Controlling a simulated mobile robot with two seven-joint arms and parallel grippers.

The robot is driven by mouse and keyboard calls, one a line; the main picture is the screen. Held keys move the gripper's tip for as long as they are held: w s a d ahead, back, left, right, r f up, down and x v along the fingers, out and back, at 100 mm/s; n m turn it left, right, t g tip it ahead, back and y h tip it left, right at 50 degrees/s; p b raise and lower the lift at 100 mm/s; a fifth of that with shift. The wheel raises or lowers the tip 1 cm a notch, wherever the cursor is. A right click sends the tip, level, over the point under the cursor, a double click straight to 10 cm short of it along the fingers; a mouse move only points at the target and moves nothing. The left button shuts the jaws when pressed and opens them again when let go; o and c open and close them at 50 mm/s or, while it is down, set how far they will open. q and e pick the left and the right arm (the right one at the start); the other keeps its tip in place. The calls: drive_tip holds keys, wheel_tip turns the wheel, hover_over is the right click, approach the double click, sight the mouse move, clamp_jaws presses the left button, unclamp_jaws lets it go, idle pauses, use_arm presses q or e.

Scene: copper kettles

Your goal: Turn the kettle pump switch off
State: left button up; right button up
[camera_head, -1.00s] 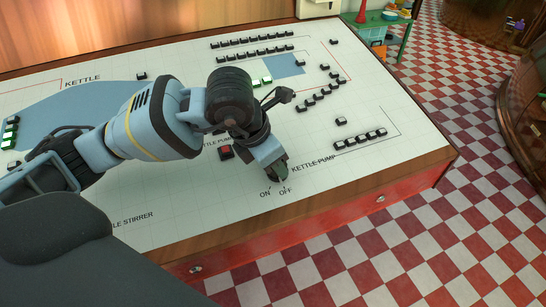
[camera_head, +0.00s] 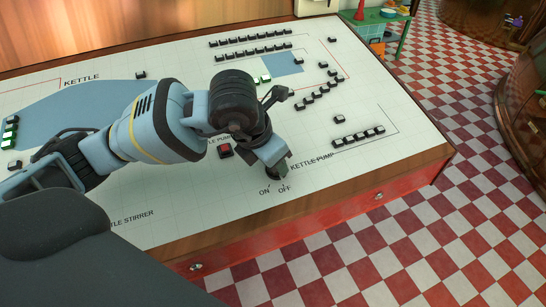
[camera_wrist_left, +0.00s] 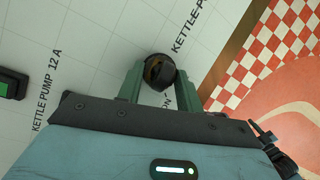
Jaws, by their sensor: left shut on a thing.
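The kettle pump switch is a round dark knob (camera_wrist_left: 159,72) on the white panel, seen in the left wrist view between my two green fingers. My left gripper (camera_wrist_left: 157,84) is shut on it, with one finger on each side. In the head view my left gripper (camera_head: 276,170) points down at the panel, just above the printed ON and OFF marks (camera_head: 275,189) and beside the KETTLE PUMP label. There the gripper mostly hides the knob, and I cannot tell which mark it points to. My right gripper is in neither view.
A red button (camera_head: 225,150) sits on the panel close to my left wrist. Rows of small black buttons (camera_head: 358,136) stand farther right and back. The panel's wooden front edge (camera_head: 330,200) is near the gripper; beyond it lies a red-and-white checkered floor (camera_head: 440,230).

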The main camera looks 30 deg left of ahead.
use_arm(q)
drive_tip(key=o, duration=1)
drive_tip(key=v, duration=0.8)
drive_tip(key=shift+f, duration=0.15)
